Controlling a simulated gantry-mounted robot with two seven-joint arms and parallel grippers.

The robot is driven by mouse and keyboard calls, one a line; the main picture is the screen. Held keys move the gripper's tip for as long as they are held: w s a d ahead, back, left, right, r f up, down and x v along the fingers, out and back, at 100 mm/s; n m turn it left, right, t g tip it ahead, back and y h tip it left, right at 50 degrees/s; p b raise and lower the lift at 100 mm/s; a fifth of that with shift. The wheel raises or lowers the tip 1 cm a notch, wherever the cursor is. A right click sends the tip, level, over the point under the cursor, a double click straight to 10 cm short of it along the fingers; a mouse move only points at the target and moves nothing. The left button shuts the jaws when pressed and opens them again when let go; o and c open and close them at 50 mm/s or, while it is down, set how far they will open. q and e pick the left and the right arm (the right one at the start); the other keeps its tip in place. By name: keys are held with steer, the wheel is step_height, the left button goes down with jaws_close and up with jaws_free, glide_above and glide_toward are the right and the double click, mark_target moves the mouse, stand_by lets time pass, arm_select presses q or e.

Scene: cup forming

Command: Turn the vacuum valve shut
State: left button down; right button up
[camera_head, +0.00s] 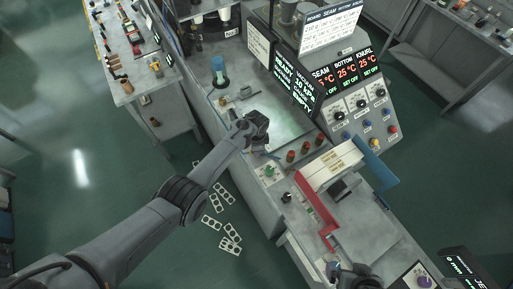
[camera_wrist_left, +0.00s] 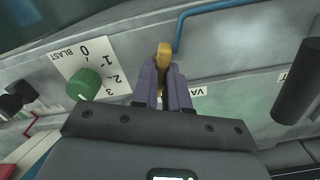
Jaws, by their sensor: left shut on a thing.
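The vacuum valve's yellow handle (camera_wrist_left: 164,57) stands up between the two purple fingers of my left gripper (camera_wrist_left: 164,85) in the left wrist view. The fingers are shut on it. A label starting "VA" (camera_wrist_left: 199,91) is beside the fingers, partly hidden. In the head view my left gripper (camera_head: 259,128) is over the near edge of the machine bench, and it hides the handle there. A dark part at the bottom edge (camera_head: 360,278) may be my right gripper; its fingers cannot be made out.
A green knob (camera_wrist_left: 85,84) on a "BLAST" scale plate (camera_wrist_left: 75,60) sits left of the fingers. A blue pipe (camera_wrist_left: 181,30) runs behind them, and a dark cylinder (camera_wrist_left: 298,85) is at right. A display (camera_head: 293,85) stands beyond the bench. Red knobs (camera_head: 305,147) line the bench.

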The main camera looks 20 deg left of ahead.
arm_select(q)
steer(key=shift+n+p, duration=0.3)
steer(key=shift+n, duration=2)
steer(key=c, duration=1.1)
jaws_free()
steer(key=shift+c, duration=0.2)
steer(key=shift+r, duration=0.45)
step_height(320, 180, up, 10)
steer(key=p, duration=0.1)
steer(key=shift+p, duration=0.35)
